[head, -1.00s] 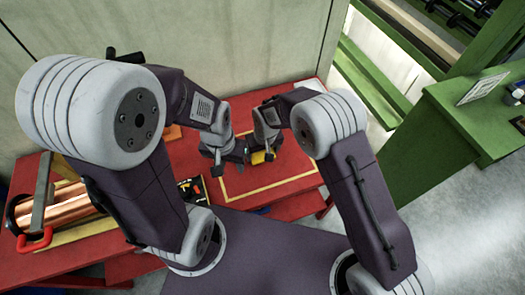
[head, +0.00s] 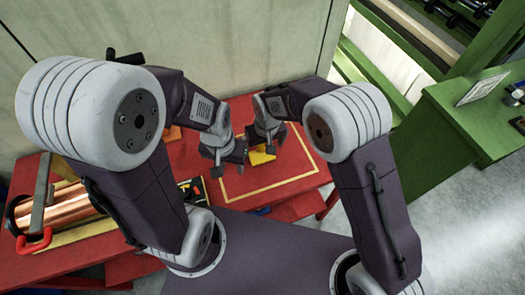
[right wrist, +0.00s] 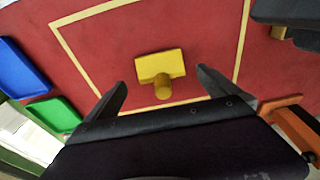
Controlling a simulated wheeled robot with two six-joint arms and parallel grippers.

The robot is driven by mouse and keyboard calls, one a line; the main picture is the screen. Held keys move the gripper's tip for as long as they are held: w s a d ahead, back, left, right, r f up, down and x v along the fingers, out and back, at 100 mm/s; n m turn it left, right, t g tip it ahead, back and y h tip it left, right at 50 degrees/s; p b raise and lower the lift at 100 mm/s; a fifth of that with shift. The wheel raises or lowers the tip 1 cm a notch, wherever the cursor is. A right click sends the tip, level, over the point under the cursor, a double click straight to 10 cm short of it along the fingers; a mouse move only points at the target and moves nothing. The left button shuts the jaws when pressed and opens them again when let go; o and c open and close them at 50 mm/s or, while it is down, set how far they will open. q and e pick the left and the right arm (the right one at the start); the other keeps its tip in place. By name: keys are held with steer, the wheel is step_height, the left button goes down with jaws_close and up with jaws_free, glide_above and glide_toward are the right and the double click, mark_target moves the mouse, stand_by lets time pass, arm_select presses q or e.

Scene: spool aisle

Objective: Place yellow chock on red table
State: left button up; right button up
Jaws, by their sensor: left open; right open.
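The yellow chock (head: 262,156) rests on the red table (head: 285,168), inside a yellow outlined rectangle. In the right wrist view the chock (right wrist: 160,64) shows as a block with a round stub, with bare red surface around it. My right gripper (head: 268,143) is open and empty, just beside the chock in the head view. In the right wrist view its fingers (right wrist: 161,78) are spread, with the chock seen between and beyond their tips. My left gripper (head: 230,163) is to the left of the chock, apart from it, with nothing seen in it; its fingertips are small here.
Copper-coloured rolls (head: 65,207) and a red-handled tool (head: 35,240) lie at the table's left. A green bench (head: 465,115) stands at the right. Blue (right wrist: 20,70) and green (right wrist: 55,114) pieces show in the right wrist view. The outlined area is otherwise mostly clear.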

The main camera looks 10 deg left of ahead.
step_height(320, 180, up, 6)
steer(key=shift+s+d, duration=0.25)
steer(key=shift+s, duration=0.2)
steer(key=s+d+m, duration=0.2)
steer(key=d+m, duration=0.2)
steer(key=d, duration=1.5)
steer(key=s+d+m, duration=0.3)
steer(key=s+d, duration=0.6)
steer(key=shift+d+f+h, duration=0.25)
steer(key=shift+f+h, duration=0.15)
